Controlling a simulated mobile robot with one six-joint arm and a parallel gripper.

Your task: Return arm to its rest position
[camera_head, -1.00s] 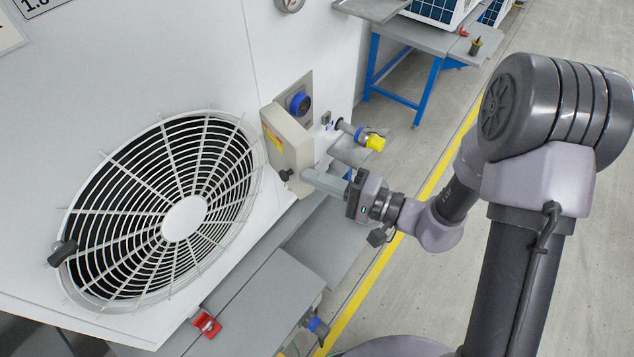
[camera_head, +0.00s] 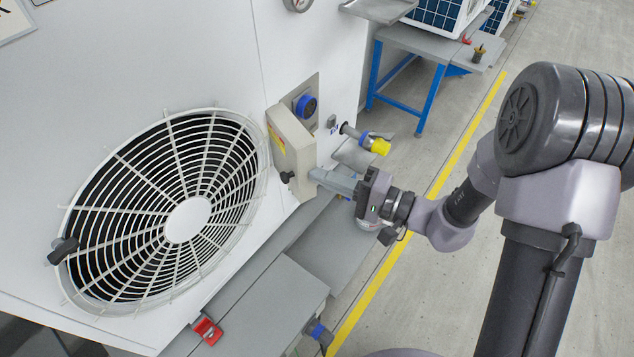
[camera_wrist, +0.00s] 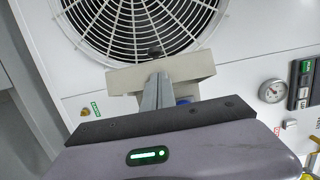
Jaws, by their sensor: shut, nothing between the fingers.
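My gripper (camera_head: 316,176) is shut and empty, with its fingers pointing left toward the beige box (camera_head: 291,150) on the white unit's side. The fingertips are close to the box's lower right edge; I cannot tell whether they touch it. A small black knob (camera_head: 287,176) sits on the box, just left of the fingertips. In the wrist view, the shut fingers of my gripper (camera_wrist: 157,78) show in front of the beige box (camera_wrist: 125,80), whose middle they hide. My arm reaches in from the right, bent.
The white unit (camera_head: 90,120) with its round fan grille (camera_head: 187,218) fills the left. A blue rotary knob (camera_head: 305,105) and a yellow-tipped connector (camera_head: 380,146) are near the gripper. A grey bench (camera_head: 262,300) lies below. Open floor (camera_head: 440,120) is to the right.

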